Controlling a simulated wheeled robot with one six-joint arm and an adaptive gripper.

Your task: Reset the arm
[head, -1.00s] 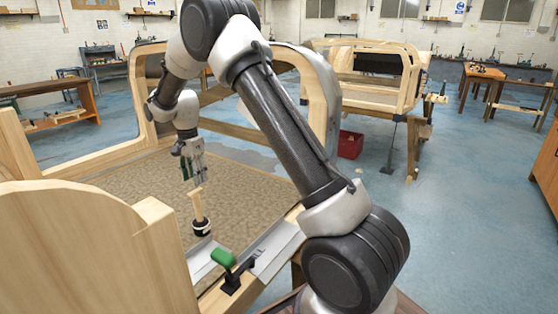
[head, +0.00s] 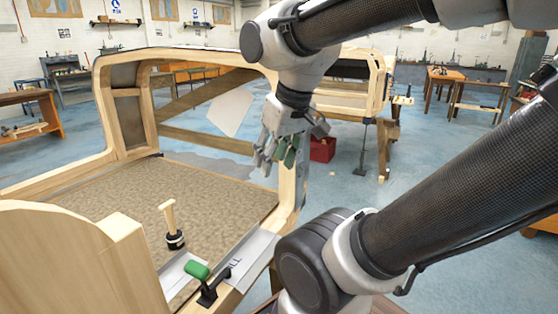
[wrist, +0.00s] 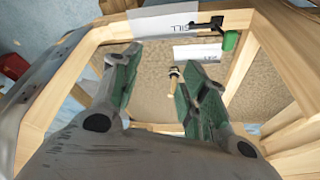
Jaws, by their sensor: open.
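My gripper (head: 280,158) is open and empty in the head view, raised above the right side of the wooden bodyframe (head: 118,125). The wrist view looks down past its two spread green-padded fingers (wrist: 155,85) at the frame's floor. A mallet-like tool (head: 172,228) with a pale wooden handle and black head stands upright on the tan floor panel (head: 110,205), apart from my gripper. It also shows between the fingers in the wrist view (wrist: 174,78), well below them.
A green-handled clamp (head: 202,277) sits on the front sill beside a grey plate (head: 243,258). A second wooden frame (head: 362,100) stands behind, with a red bin (head: 322,149) on the blue floor. Benches line the room; open floor lies to the right.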

